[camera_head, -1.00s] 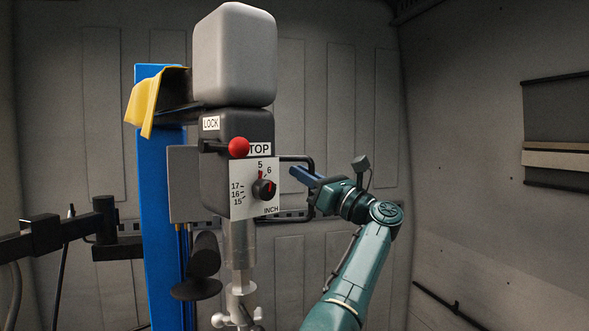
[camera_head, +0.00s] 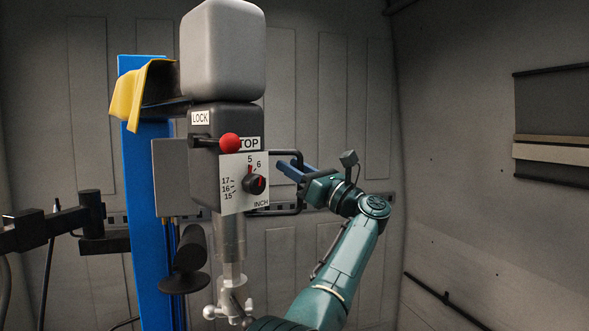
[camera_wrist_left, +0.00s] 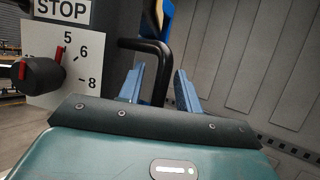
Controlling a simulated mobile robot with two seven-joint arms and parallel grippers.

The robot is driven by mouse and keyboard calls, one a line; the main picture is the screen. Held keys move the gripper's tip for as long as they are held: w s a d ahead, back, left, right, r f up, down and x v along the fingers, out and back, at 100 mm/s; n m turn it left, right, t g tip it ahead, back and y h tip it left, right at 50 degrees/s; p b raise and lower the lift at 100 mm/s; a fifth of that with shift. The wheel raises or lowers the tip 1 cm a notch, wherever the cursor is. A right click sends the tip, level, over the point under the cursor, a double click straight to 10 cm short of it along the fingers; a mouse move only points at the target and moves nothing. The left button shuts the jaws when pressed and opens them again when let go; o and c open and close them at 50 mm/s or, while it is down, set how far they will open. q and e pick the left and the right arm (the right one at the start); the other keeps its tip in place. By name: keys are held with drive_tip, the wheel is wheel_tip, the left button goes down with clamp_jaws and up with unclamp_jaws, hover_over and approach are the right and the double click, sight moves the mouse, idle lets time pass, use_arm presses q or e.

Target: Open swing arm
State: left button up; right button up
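The swing arm's head is a dark box (camera_head: 203,125) with a LOCK label, a red ball lever (camera_head: 230,143), a STOP label and a white dial plate (camera_head: 231,191) with a black knob. A black loop handle (camera_head: 299,190) sticks out from its right side. The handle (camera_wrist_left: 146,45) also shows in the left wrist view. My left gripper (camera_head: 287,168) is at the handle, its blue fingers pointing left. In the wrist view the fingers (camera_wrist_left: 159,88) are apart, with part of the handle between them and a gap beside the right finger. My right gripper is not in view.
A grey rounded cap (camera_head: 222,50) sits on top of the head. A blue column (camera_head: 148,230) with a yellow cloth (camera_head: 140,95) stands behind it. A black jointed arm (camera_head: 50,225) is at the left. Panelled van walls enclose the space; a shelf (camera_head: 550,150) is at right.

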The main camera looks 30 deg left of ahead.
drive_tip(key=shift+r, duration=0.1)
